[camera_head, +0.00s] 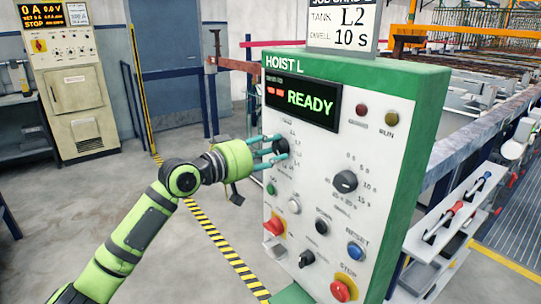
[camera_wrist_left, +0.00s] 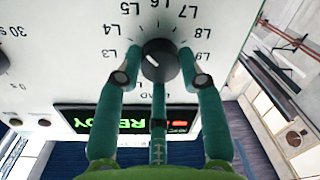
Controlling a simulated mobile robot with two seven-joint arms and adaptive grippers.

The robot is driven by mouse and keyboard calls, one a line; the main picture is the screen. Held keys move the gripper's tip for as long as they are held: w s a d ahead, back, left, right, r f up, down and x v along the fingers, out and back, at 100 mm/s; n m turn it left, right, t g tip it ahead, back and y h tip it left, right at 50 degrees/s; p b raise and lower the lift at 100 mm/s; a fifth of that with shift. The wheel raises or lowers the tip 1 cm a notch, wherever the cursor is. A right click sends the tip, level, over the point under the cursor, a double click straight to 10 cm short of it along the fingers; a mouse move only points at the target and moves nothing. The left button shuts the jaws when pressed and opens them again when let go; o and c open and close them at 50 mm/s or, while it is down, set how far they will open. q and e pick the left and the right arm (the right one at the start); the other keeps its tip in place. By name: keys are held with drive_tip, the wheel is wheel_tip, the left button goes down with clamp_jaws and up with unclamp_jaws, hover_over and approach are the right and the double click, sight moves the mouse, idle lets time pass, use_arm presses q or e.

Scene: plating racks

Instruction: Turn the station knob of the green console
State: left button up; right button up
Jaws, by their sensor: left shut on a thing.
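The green console (camera_head: 418,140) stands at centre right with a white front panel, marked HOIST L. Its display (camera_head: 302,101) reads READY in green. The dark round station knob (camera_wrist_left: 160,62) fills the middle of the left wrist view, with labels L3 to L9 legible around it. A pale mark shows on its face; which label it points at is hard to tell. My left gripper (camera_head: 277,147) reaches the panel from the left. In the left wrist view its teal fingers (camera_wrist_left: 160,68) are closed around the knob, which they mostly cover in the head view. My right gripper is not in view.
A card (camera_head: 343,24) on top reads TANK L2, DWELL 10 s. Below the station knob are a dwell knob (camera_head: 345,181), a blue reset button (camera_head: 355,252), a red stop button (camera_head: 342,290) and smaller controls. A beige cabinet (camera_head: 75,95) stands far left.

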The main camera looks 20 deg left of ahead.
use_arm(q)
drive_tip(key=shift+m+b, duration=0.4)
drive_tip(key=shift+m, duration=0.7)
drive_tip(key=o, duration=1.1)
drive_tip(key=shift+o, duration=0.2)
drive_tip(key=shift+s, duration=0.1)
drive_tip(key=v, duration=1.1)
drive_tip(key=shift+s+a, duration=0.25)
drive_tip(key=shift+s, duration=0.1)
